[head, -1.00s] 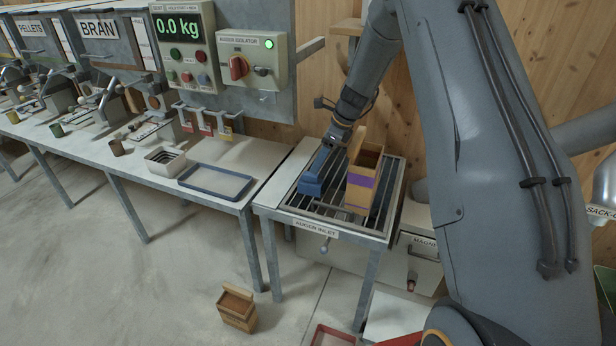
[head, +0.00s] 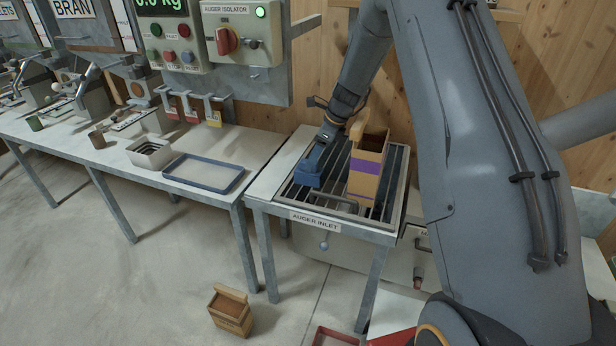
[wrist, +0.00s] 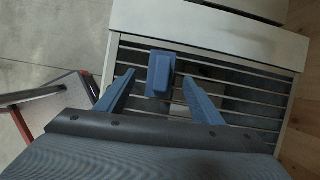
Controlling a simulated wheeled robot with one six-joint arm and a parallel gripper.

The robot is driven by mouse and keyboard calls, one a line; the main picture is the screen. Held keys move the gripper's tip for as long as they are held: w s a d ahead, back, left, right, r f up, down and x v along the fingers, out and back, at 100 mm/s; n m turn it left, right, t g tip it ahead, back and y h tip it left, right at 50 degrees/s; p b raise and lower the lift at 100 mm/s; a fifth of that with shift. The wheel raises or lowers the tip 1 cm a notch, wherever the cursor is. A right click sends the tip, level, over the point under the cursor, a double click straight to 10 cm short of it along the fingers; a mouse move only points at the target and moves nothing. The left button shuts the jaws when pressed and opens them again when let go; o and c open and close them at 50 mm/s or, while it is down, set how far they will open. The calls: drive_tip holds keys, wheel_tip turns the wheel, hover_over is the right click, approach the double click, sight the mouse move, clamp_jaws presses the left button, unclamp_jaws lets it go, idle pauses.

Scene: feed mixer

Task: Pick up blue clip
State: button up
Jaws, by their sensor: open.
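The blue clip (head: 309,177) sits on the metal bars of the auger inlet grate (head: 332,205), left of a wooden box with a purple band. In the wrist view the clip (wrist: 160,75) is a blue block lying between the tips of my two blue fingers. My gripper (wrist: 158,79) is open, with a gap showing on each side of the clip. In the head view my gripper (head: 323,146) comes down over the grate from behind, close to the clip. The fingers and clip blend together there, so I cannot tell the exact height between them.
The wooden box (head: 368,170) stands upright on the grate just right of the clip. Another wooden box (head: 231,311) stands on the floor in front.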

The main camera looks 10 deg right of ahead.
drive_tip(key=shift+w+p+x, duration=0.15)
drive_tip(key=shift+p+x, duration=0.55)
drive_tip(key=shift+x, duration=1.25)
drive_tip(key=shift+w+p+x, duration=0.1)
drive_tip(key=shift+p+x, duration=0.6)
drive_tip(key=shift+x, duration=1.3)
drive_tip(key=shift+a+r, duration=0.1)
drive_tip(key=shift+a, duration=0.05)
drive_tip(key=c, duration=1.1)
